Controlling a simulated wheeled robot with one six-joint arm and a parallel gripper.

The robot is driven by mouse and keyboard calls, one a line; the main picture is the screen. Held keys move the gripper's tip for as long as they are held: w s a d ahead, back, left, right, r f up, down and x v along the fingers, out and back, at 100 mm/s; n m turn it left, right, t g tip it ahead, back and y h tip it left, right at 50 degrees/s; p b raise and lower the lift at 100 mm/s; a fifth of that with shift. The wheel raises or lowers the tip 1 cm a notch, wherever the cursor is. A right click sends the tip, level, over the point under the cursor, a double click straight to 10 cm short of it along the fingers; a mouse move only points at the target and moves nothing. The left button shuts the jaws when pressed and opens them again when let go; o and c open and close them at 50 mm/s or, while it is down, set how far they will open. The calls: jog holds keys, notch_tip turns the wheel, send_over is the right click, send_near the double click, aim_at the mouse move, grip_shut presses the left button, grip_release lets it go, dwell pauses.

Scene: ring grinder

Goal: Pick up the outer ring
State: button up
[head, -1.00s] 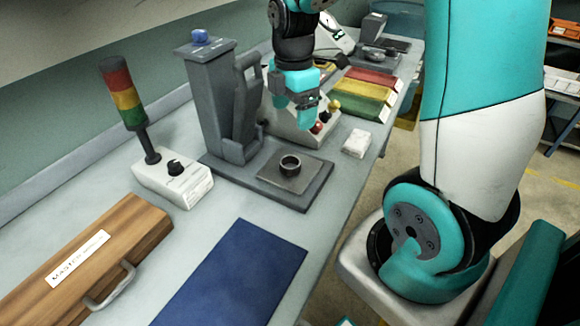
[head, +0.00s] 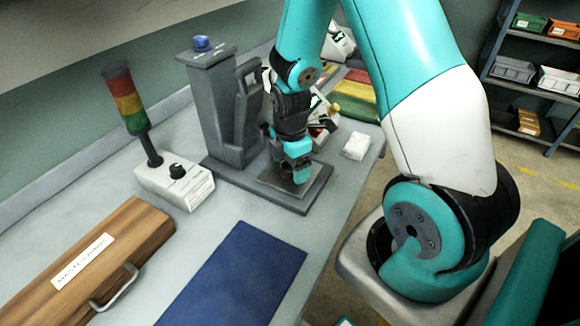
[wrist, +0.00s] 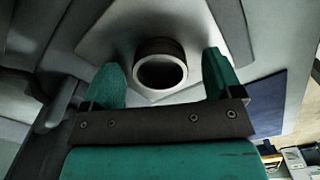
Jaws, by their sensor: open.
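The outer ring, a dark grey metal ring with a bright rim (wrist: 160,89), sits on the light plate of the grey fixture base (wrist: 220,25) in the wrist view. My gripper (wrist: 162,72) is open, with one teal finger on each side of the ring and gaps between them. I cannot tell whether the fingertips are fully down to the ring's height. In the head view my gripper (head: 298,172) is low over the plate (head: 268,187) of the fixture and hides the ring.
The fixture's tall grey column (head: 215,105) stands close to the left of my gripper. A white block (head: 357,146) lies to the right. A signal lamp (head: 128,100), a wooden case (head: 85,265) and a blue mat (head: 235,275) are farther left and in front.

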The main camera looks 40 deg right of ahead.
jog(key=shift+f, duration=0.1)
jog(key=shift+c, duration=0.5)
jog(key=c, duration=1)
jog(key=shift+c, duration=0.2)
